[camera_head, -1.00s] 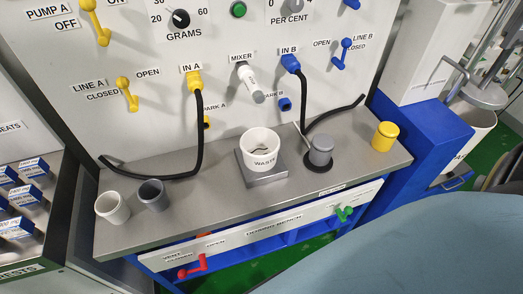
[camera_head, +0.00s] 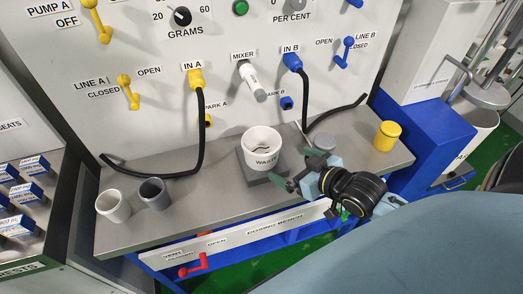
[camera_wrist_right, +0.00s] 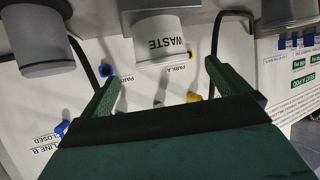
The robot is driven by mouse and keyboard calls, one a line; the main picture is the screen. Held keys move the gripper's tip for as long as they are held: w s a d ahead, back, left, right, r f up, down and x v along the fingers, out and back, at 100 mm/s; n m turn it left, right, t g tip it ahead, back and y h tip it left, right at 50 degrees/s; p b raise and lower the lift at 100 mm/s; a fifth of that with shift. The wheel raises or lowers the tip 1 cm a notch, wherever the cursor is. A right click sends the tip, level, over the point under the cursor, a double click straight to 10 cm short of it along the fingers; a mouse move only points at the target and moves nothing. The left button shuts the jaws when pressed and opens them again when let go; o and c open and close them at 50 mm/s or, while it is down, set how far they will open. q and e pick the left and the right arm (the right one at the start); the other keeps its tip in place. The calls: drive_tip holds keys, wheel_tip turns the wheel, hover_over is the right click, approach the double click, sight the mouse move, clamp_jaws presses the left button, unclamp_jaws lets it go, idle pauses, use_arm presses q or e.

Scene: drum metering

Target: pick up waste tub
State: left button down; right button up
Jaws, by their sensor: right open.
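The waste tub (camera_head: 261,149) is a white round cup labelled WASTE. It stands upright on a dark grey square plate (camera_head: 262,178) on the bench, with something dark inside. In the right wrist view the tub (camera_wrist_right: 160,40) shows upside down, ahead of and between my green fingers. My right gripper (camera_head: 291,172) is open and empty, just right of the tub in the head view. It appears apart from the tub. My left gripper is not in view.
A grey lidded jar (camera_head: 321,139) stands close behind my right gripper, partly hidden. A yellow jar (camera_head: 386,136) is at the right. Two cups, white (camera_head: 113,206) and grey (camera_head: 153,194), stand at the left. Black hoses (camera_head: 199,130) hang from the panel. Bench between cups and tub is clear.

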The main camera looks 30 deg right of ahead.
drive_tip(key=w+r+t, duration=0.1)
drive_tip(key=r, duration=0.1)
drive_tip(key=b, duration=0.1)
approach(251, 137)
drive_tip(key=shift+b+x, duration=0.4)
drive_tip(key=shift+x, duration=2.25)
drive_tip(key=shift+s+d+f, duration=0.1)
drive_tip(key=c, duration=0.7)
drive_tip(key=shift+c, duration=0.2)
